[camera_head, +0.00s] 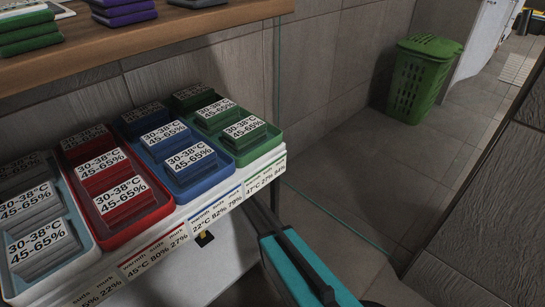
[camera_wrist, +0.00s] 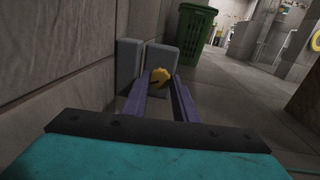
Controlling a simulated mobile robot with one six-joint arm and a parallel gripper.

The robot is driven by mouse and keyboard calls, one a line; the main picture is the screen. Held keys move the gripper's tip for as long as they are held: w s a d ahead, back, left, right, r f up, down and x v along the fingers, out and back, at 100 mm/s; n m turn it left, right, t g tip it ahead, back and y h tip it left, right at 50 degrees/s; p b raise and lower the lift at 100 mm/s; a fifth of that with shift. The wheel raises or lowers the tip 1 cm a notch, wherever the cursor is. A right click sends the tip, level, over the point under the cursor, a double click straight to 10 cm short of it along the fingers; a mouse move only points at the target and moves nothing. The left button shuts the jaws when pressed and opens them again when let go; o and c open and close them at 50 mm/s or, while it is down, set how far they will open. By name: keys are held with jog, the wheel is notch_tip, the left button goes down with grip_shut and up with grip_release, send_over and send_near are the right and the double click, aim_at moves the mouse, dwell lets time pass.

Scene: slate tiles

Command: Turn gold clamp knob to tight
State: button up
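The gold knob (camera_wrist: 159,76) shows in the wrist view with a dark mark on its face. It sits ahead of my gripper (camera_wrist: 159,84), between the ends of its two purple fingers. The fingers stand apart, one on each side of the knob; contact is not clear. Two upright grey blocks (camera_wrist: 128,62) stand at the knob, one to its left and one behind it. In the head view, my teal gripper body (camera_head: 300,272) is at the bottom, and its fingertips are not clearly visible.
A white shelf (camera_head: 185,215) with price labels holds red (camera_head: 150,222), blue and green trays of labelled blocks, left of my gripper. A wooden counter (camera_head: 150,40) is above. A green basket (camera_head: 422,85) stands far back. The tiled floor (camera_head: 350,150) is free on the right.

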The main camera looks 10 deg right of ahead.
jog(key=shift+c, duration=0.7)
jog(key=shift+m, duration=0.8)
jog(key=o, duration=0.8)
jog(key=shift+r, duration=0.15)
jog(key=s+r+p, duration=0.1)
jog(key=s+p, duration=0.1)
jog(key=s, duration=0.3)
jog(key=s+r+p, duration=0.2)
jog(key=s+p, duration=0.1)
jog(key=s, duration=0.2)
jog(key=s+r+p, duration=0.1)
jog(key=s+p, duration=0.2)
jog(key=s, duration=0.3)
jog(key=shift+r, duration=0.35)
